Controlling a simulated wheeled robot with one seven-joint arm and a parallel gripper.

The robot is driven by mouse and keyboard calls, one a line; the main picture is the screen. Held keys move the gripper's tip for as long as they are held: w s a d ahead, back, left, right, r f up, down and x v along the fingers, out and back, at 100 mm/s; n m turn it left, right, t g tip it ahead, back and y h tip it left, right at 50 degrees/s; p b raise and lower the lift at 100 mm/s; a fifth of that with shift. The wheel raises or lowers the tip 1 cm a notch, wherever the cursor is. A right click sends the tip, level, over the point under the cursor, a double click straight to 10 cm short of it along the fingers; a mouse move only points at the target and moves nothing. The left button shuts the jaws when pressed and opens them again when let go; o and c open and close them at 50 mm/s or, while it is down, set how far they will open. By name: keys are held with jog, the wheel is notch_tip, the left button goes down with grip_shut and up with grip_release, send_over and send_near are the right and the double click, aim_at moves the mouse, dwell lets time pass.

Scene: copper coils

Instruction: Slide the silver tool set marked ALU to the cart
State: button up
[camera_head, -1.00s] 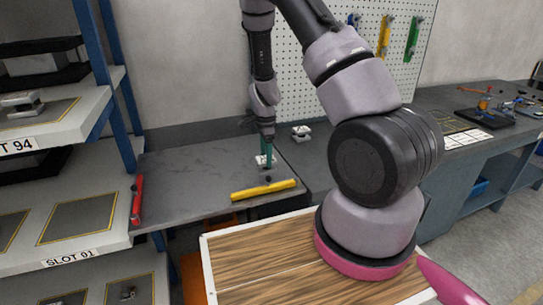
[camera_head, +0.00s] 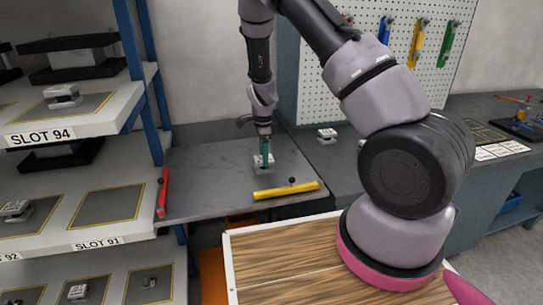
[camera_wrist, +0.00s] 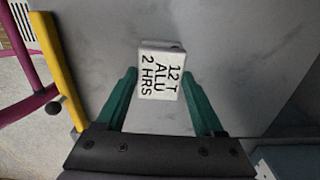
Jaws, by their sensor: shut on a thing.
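The silver tool set (camera_wrist: 160,75) is a small block with a white label reading 12 T, ALU, 2 HRS. My gripper (camera_wrist: 160,90) has its green fingers on either side of it and is shut on it. In the head view the tool set (camera_head: 257,170) is low at the grey top, partly hidden by my gripper (camera_head: 264,160). I cannot tell whether it touches the surface. The grey top with a red bar and a yellow bar, which looks like the cart (camera_head: 215,185), lies under it.
The yellow bar (camera_head: 286,191) edges the front and the red bar (camera_head: 162,192) the left. Another silver block (camera_head: 327,136) stands on the bench (camera_head: 345,165) to the right. A shelf rack (camera_head: 140,95) stands close on the left. The grey top's left half is clear.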

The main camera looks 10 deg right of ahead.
jog(key=shift+w+a, duration=0.55)
jog(key=shift+a, duration=1.05)
jog(key=shift+w+a, duration=0.5)
jog(key=shift+a, duration=1.1)
jog(key=shift+w+a, duration=0.55)
jog(key=shift+a, duration=1.05)
jog(key=o, duration=1.4)
jog(key=shift+r, duration=0.1)
jog(key=shift+r, duration=2.45)
